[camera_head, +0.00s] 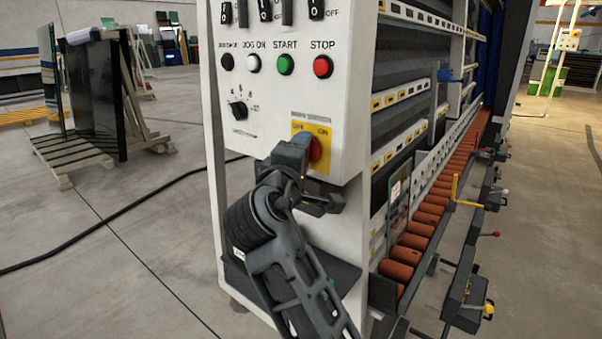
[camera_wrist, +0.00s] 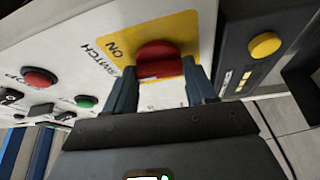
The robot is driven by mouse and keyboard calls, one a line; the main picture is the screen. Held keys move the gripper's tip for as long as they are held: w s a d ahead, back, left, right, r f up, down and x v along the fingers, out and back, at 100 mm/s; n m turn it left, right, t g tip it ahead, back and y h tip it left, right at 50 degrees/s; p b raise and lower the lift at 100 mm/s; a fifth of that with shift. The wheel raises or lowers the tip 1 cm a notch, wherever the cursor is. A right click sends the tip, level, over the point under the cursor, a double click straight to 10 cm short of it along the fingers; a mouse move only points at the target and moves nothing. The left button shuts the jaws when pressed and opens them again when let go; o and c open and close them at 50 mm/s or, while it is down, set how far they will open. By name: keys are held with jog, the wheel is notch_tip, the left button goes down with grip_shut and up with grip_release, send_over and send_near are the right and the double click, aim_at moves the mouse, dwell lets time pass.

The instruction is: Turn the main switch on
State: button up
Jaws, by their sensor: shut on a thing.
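The main switch is a red rotary knob (camera_head: 315,149) on a yellow plate (camera_head: 325,162) low on the white control panel. The plate carries OFF and ON labels in the head view. My gripper (camera_head: 303,147) is at the knob from the left and below, and partly covers the plate. In the wrist view the red knob (camera_wrist: 158,62) sits between the two fingers of my gripper (camera_wrist: 160,80). The fingers are shut on the knob. The wrist view shows the ON label beside it. The exact angle of the knob is hard to tell.
Above are black, white, green START (camera_head: 285,65) and red STOP (camera_head: 322,67) buttons and a black selector (camera_head: 238,110). The roller conveyor (camera_head: 425,215) runs along the right. Glass sheets on a wooden rack (camera_head: 85,150) stand at left. The floor between is open, with a black cable.

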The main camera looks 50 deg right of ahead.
jog(key=m+h+b, duration=0.1)
jog(key=m+b, duration=0.1)
jog(key=b, duration=0.2)
jog(key=m+h+b, duration=0.1)
jog(key=m+b, duration=0.2)
jog(key=b, duration=0.1)
jog(key=m+h+b, duration=0.1)
jog(key=m+b, duration=0.2)
jog(key=b, duration=0.2)
jog(key=shift+f+g, duration=0.3)
jog(key=shift+f, duration=0.1)
jog(key=shift+r+m, duration=0.15)
jog(key=shift+m, duration=0.35)
jog(key=o, duration=1)
jog(key=shift+r, duration=0.1)
jog(key=shift+o, duration=0.2)
jog(key=shift+a, duration=0.1)
